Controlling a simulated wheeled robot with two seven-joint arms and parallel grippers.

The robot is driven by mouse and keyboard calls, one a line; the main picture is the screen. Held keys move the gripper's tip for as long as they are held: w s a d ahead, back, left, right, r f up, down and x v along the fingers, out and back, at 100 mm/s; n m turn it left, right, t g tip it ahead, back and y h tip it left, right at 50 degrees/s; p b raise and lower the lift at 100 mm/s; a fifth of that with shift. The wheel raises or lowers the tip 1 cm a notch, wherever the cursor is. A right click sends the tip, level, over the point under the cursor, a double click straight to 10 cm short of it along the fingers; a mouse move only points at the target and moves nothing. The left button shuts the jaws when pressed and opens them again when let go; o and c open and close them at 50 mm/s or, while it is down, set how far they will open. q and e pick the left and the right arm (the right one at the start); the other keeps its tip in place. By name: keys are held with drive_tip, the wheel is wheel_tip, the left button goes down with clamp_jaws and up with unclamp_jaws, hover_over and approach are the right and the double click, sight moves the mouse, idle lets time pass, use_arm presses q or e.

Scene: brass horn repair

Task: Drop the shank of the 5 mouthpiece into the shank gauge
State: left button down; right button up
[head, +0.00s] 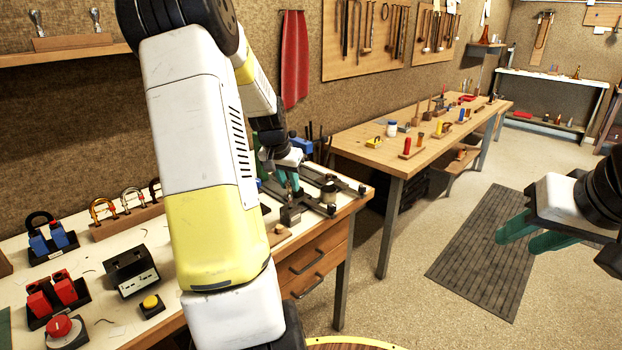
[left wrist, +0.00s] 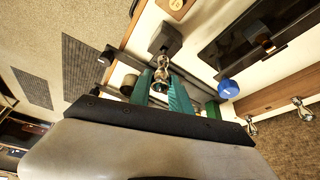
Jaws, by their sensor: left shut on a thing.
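My left gripper (head: 290,186) is over the right end of the near bench, its green fingers pointing down. In the left wrist view, the gripper (left wrist: 163,88) is shut on a small silver mouthpiece (left wrist: 162,69). No number on the mouthpiece can be read. A dark block (head: 290,216), which looks like the shank gauge, stands just below the fingers. It also shows in the left wrist view (left wrist: 165,38), in line with the mouthpiece's far end. I cannot tell whether the shank touches or enters it. My right gripper (head: 522,240) is empty, its fingers apart, over the floor.
A dark metal fixture with bars (head: 325,198) lies right beside the block. A small wooden piece (head: 278,231) is in front of it. Other mouthpieces (head: 95,18) stand on the wall shelf. A blue round item (left wrist: 228,88) is close to the fingers.

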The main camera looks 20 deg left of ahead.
use_arm(q)
drive_tip(key=shift+f, duration=1.25)
idle(1.0)
drive_tip(key=c, duration=1.1)
unclamp_jaws()
drive_tip(key=shift+r, duration=0.1)
drive_tip(key=v, duration=0.7)
drive_tip(key=shift+s+r, duration=0.1)
drive_tip(key=shift+r, duration=0.15)
drive_tip(key=shift+s+d+r, duration=0.1)
drive_tip(key=shift+d+r, duration=0.15)
drive_tip(key=shift+r, duration=0.05)
drive_tip(key=s+d+r, duration=0.8)
drive_tip(key=d, duration=0.3)
drive_tip(key=s+d, duration=0.3)
drive_tip(key=s, duration=0.2)
drive_tip(key=s+d+r+t+h, duration=0.1)
drive_tip(key=s+d, duration=0.2)
drive_tip(key=s, duration=0.1)
drive_tip(key=s+d+h, duration=0.1)
drive_tip(key=s+d, duration=0.3)
drive_tip(key=s, duration=0.1)
drive_tip(key=shift+s+d+r+t, duration=0.1)
drive_tip(key=shift+s+r+t, duration=0.2)
drive_tip(key=shift+r, duration=0.05)
